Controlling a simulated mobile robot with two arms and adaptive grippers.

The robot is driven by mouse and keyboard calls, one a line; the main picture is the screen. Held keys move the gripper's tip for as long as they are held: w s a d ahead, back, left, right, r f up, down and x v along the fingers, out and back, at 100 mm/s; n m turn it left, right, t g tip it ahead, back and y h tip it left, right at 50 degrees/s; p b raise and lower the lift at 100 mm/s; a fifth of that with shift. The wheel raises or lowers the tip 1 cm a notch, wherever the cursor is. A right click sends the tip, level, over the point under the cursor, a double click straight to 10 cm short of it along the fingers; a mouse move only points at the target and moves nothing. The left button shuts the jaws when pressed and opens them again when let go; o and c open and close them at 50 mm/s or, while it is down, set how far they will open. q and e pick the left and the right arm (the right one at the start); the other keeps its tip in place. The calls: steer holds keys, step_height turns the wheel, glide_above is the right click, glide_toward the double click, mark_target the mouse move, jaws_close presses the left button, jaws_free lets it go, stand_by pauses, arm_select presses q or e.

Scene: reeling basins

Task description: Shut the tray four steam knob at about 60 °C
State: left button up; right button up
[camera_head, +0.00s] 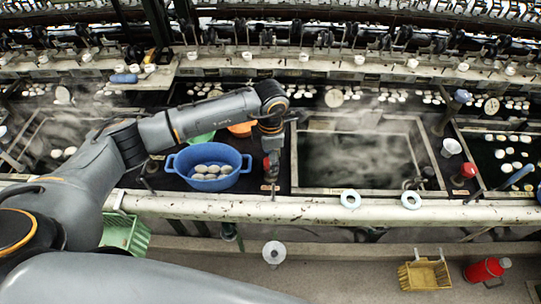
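My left arm reaches in from the left, and its gripper (271,158) points down at the front rail, right of the blue tub. A small red part (266,165) shows at the fingertips, perhaps a knob; I cannot tell whether the fingers touch it or are closed on it. Another red knob (468,170) stands farther right at the rail. A steaming basin (355,150) lies right of my gripper. Round pale dials (333,98) and (491,106) stand at the back; their readings are too small to tell. I cannot tell which basin is tray four. My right gripper is not in view.
A blue tub (247,165) of cocoons stands left of my gripper. Two pale blue rings (350,199) and (411,200) lie on the rail (300,211). A yellow basket (424,274), a red flask (487,269) and a green crate (125,233) are below. Steam blurs the basins.

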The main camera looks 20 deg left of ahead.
arm_select(q)
steer(key=shift+f, duration=0.65)
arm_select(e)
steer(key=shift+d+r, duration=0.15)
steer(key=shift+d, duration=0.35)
arm_select(q)
steer(key=c, duration=1.2)
steer(key=shift+o, duration=0.2)
steer(key=shift+f+m+b, duration=0.15)
steer(key=shift+m+b, duration=0.35)
steer(key=shift+b, duration=0.45)
steer(key=m+b, duration=0.6)
steer(key=b, duration=0.2)
steer(key=shift+w+b, duration=0.1)
steer(key=shift+b, duration=0.25)
steer(key=shift+m+b, duration=1.1)
steer(key=shift+b, duration=0.05)
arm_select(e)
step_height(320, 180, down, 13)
arm_select(q)
steer(key=shift+r, duration=0.2)
steer(key=o, duration=1.1)
steer(key=shift+c, duration=0.2)
steer(key=shift+o, duration=0.5)
